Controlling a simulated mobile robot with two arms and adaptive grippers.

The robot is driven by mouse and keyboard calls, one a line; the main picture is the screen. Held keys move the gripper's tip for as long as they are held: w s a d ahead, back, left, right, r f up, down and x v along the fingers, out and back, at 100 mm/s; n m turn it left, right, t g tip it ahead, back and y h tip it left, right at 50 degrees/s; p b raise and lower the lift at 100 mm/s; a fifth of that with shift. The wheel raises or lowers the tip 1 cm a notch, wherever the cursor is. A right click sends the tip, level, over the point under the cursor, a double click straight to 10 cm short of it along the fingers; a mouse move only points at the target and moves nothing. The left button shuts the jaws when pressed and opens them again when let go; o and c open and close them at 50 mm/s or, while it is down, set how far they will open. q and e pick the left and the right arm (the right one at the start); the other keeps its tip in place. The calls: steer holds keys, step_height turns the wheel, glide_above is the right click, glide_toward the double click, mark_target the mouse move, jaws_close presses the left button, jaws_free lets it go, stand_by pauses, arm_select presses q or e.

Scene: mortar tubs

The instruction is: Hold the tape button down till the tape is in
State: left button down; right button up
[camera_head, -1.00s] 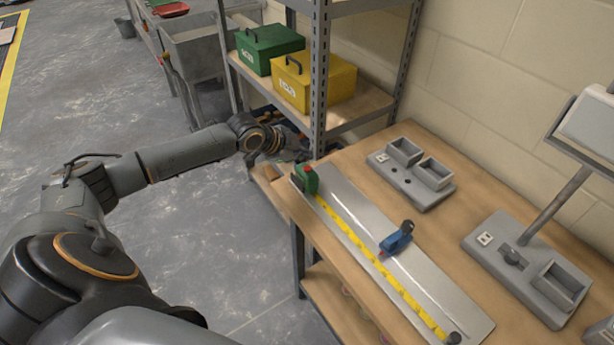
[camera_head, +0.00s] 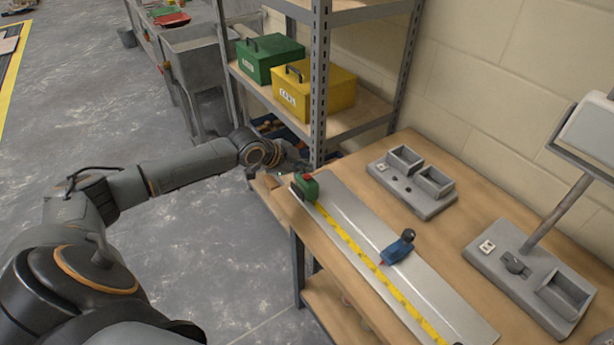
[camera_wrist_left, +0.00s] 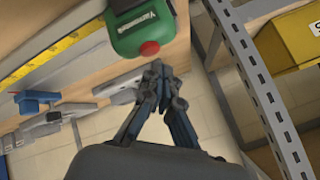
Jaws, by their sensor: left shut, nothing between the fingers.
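The tape measure is a green case (camera_head: 308,187) at the far left end of a long metal plate (camera_head: 350,215) on the bench. Its yellow tape (camera_head: 352,237) is out and runs along the plate toward the lower right. In the left wrist view the green case (camera_wrist_left: 137,24) has a round red button (camera_wrist_left: 149,48) facing my gripper. My left gripper (camera_wrist_left: 157,68) is shut and empty, its tips just below the button. I cannot tell whether they touch it. In the head view my left gripper (camera_head: 294,170) is beside the case, partly hard to make out.
A blue tool (camera_head: 397,248) with a dark knob sits on the plate. Grey fixtures stand on the bench, one with two bins (camera_head: 434,180), another (camera_head: 514,262) with a post. A metal shelf upright (camera_head: 319,90) rises close behind my gripper. Green (camera_head: 268,58) and yellow (camera_head: 316,88) boxes are on the shelf.

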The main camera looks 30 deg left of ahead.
mark_target(304, 178)
arm_select(q)
steer(key=shift+f, duration=0.1)
stand_by(0.6)
steer(key=shift+f, duration=0.3)
steer(key=shift+f, duration=0.45)
stand_by(1.2)
steer(key=shift+r, duration=0.1)
steer(key=shift+r+p, duration=0.6)
steer(key=shift+r, duration=0.15)
step_height(304, 178, up, 5)
steer(key=p, duration=0.4)
steer(key=shift+r+p, duration=0.1)
steer(key=shift+p, duration=0.2)
